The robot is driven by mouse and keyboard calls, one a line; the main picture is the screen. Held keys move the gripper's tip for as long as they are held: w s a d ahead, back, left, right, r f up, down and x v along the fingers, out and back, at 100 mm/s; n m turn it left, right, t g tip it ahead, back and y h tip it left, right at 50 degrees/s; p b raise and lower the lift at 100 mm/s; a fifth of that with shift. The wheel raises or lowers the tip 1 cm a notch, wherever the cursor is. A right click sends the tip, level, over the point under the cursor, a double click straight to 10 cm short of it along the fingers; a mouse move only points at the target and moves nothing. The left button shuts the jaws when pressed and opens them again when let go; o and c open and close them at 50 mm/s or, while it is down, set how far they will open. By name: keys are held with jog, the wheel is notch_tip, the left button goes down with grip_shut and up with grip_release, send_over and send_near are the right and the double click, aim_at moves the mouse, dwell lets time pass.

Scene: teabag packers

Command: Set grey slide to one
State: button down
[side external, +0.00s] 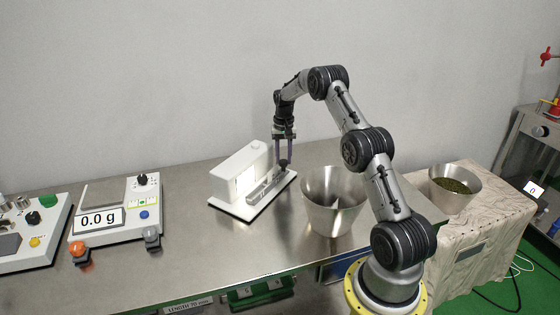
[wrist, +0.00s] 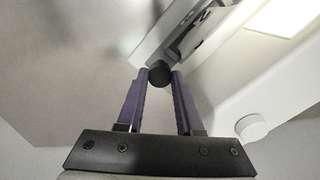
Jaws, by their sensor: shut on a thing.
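The grey slide (side external: 262,190) is a long grey piece on the front of a white device (side external: 240,172) standing on the table. In the wrist view the grey slide (wrist: 205,28) runs diagonally at the top. A round black knob (wrist: 160,74) sits at its near end. My gripper (wrist: 159,80) is shut on this black knob, with one purple finger on each side. In the side view my gripper (side external: 284,160) points down at the slide's right end. Any position marks on the slide are too small to read.
A steel bowl (side external: 333,195) stands close to the right of the device. A scale (side external: 110,232) reading 0.0 g and a button panel (side external: 30,240) stand at the left. Another bowl (side external: 455,190) with green leaves is at the right. The table between scale and device is clear.

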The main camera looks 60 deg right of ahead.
jog(key=shift+d+r, duration=0.1)
jog(key=shift+d, duration=0.25)
jog(key=c, duration=0.9)
grip_release()
jog(key=o, duration=0.4)
jog(key=shift+a, duration=0.1)
jog(key=shift+c, duration=0.2)
notch_tip(320, 180, up, 14)
